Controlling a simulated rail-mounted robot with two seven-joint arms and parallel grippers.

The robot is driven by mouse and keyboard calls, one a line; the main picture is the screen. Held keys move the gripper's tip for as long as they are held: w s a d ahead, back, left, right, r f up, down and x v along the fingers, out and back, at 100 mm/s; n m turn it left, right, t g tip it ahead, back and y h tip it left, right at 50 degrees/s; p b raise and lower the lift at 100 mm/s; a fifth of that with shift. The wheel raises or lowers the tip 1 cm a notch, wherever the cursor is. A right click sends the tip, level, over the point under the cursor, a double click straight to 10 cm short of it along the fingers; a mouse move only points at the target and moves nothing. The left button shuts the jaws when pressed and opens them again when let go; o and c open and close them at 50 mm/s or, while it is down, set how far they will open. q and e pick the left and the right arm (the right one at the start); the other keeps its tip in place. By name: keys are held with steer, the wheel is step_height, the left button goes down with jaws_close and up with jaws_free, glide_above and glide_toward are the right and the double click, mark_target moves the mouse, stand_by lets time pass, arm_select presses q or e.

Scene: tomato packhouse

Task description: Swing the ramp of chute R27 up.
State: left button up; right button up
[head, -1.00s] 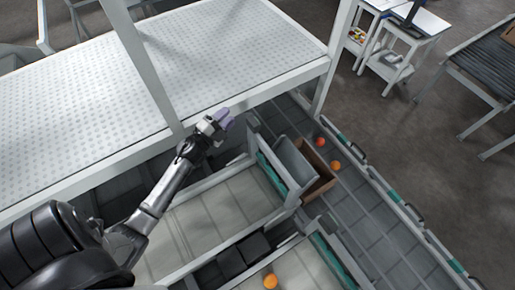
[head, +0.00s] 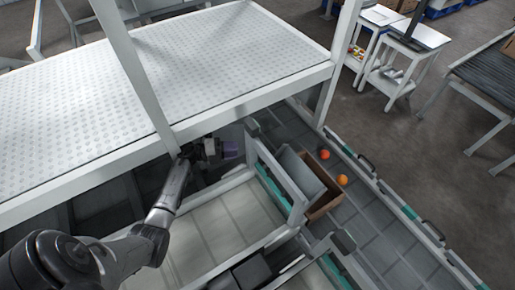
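Chutes with pale sloped beds line the conveyor below the platform; no label reading R27 is legible. The nearer full chute (head: 235,211) has white side rails and a green strip at its conveyor end. A grey flat panel (head: 301,174) stands tilted at that end, against a brown box; I cannot tell whether it is the ramp. My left gripper (head: 231,148) is by the platform's lower edge, above the upper end of this chute, with purplish fingertips in shadow. Its finger gap is unclear, and I see nothing held. My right gripper is not in view.
The white perforated platform (head: 230,52) and its upright post (head: 138,75) stand close to my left arm. A brown box (head: 325,198) sits at the conveyor (head: 377,235), where two orange-red tomatoes (head: 342,180) lie. White side tables (head: 415,37) stand beyond on open floor.

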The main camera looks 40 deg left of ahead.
arm_select(q)
steer(key=x, duration=0.9)
steer(key=shift+w+d+b, duration=0.2)
steer(key=shift+w+b, duration=0.1)
steer(key=shift+b, duration=0.05)
steer(key=shift+c, duration=0.2)
jaws_close()
